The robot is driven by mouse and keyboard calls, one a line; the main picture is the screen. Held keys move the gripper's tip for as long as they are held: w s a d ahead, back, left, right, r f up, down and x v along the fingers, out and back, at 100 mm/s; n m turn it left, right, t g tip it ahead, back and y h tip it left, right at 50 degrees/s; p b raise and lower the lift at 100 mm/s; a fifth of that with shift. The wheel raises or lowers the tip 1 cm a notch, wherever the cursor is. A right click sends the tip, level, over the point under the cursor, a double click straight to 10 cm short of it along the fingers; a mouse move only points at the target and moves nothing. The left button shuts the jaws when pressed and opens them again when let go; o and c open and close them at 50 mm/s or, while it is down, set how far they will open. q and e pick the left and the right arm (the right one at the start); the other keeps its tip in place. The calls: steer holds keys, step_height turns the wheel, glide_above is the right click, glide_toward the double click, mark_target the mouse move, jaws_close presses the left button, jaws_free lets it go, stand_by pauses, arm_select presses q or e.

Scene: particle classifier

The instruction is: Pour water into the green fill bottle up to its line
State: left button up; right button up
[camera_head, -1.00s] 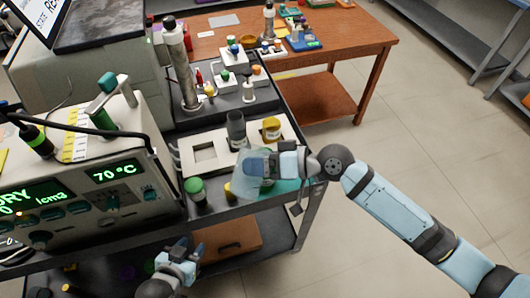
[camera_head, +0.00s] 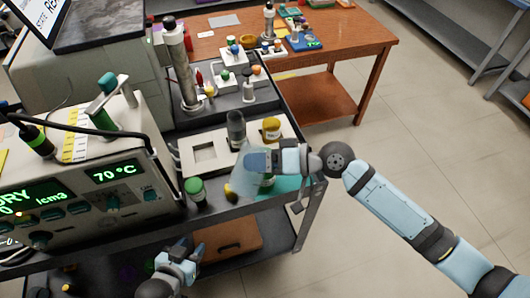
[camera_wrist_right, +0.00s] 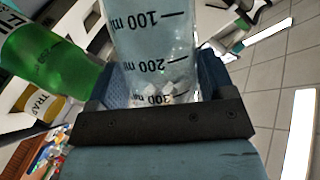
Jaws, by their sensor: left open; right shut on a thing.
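My right gripper (camera_head: 262,162) is shut on a clear beaker (camera_head: 243,184), which it holds above the front edge of the cart. In the head view a green-capped jar (camera_head: 195,188) stands left of the beaker. My left gripper (camera_head: 192,254) is open and empty, low in front of the cart.
A white rack (camera_head: 204,152) holds a grey bottle (camera_head: 236,128) and a yellow-labelled jar (camera_head: 271,129), with an empty square slot. A device with a 70 °C display (camera_head: 112,174) stands at left. A wooden table (camera_head: 345,38) stands behind; open floor lies right.

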steer(key=shift+w+d+r+m+g+y+p, duration=0.15)
steer(key=shift+r+m+g+y+p, duration=0.3)
steer(key=shift+m, duration=0.75)
stand_by(1.6)
steer(key=shift+w+f+m+y+b, duration=0.2)
steer(key=shift+f+m+y+b, duration=0.2)
steer(key=shift+m, duration=0.2)
stand_by(1.6)
steer(key=shift+w+d+r+m+y, duration=0.15)
steer(key=shift+w+r+m+y, duration=0.1)
steer(key=shift+m, duration=0.25)
stand_by(1.1)
